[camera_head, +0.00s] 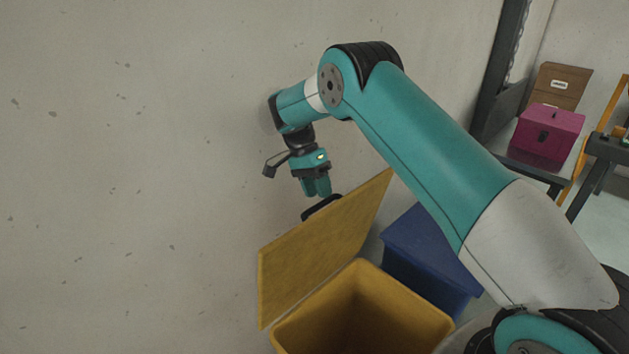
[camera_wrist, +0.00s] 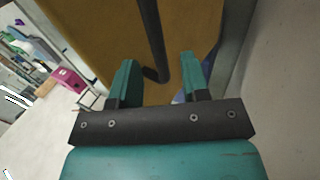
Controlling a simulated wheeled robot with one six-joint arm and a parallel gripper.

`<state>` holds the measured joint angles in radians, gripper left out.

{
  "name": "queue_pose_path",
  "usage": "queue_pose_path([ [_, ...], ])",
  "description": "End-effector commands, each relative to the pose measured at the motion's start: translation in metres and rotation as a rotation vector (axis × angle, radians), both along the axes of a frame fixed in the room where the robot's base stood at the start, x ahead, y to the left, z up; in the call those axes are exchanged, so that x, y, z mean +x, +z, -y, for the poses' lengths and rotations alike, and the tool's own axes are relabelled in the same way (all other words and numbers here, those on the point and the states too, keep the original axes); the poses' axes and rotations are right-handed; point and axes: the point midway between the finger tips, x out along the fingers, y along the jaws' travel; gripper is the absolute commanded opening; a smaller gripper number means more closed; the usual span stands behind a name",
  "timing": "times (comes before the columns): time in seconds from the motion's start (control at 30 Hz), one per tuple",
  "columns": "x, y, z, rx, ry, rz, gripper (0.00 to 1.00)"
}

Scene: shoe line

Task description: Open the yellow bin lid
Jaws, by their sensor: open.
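The yellow bin (camera_head: 365,312) stands at the bottom of the head view, and its inside shows. Its yellow lid (camera_head: 325,250) is raised and tilted up on the wall side of the bin. A black handle (camera_head: 321,206) sits at the lid's upper edge. My gripper (camera_head: 318,193) is just above the handle. In the wrist view my gripper (camera_wrist: 160,75) has its fingers apart, with the dark handle (camera_wrist: 153,45) showing between and beyond them and the yellow lid (camera_wrist: 95,35) behind. I cannot tell whether the fingers touch the handle.
A blue bin (camera_head: 430,255) stands right beside the yellow bin. A grey wall (camera_head: 140,150) is close behind the lid. At the right, a magenta box (camera_head: 547,135) and a brown box (camera_head: 560,87) rest on a dark bench. My arm spans the head view's right half.

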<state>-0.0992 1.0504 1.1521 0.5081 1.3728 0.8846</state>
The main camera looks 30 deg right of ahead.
Motion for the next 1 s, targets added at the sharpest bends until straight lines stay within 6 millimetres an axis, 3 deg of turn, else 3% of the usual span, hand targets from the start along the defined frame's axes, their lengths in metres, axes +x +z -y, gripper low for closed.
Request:
queue_pose_path([
  [0.1,0.008,0.023,-0.004,0.001,-0.002,0.0,0.42],
  [0.23,0.013,0.032,-0.004,0.0,-0.001,-0.001,0.42],
  [1.0,0.017,0.037,-0.007,0.003,0.006,0.0,0.42],
])
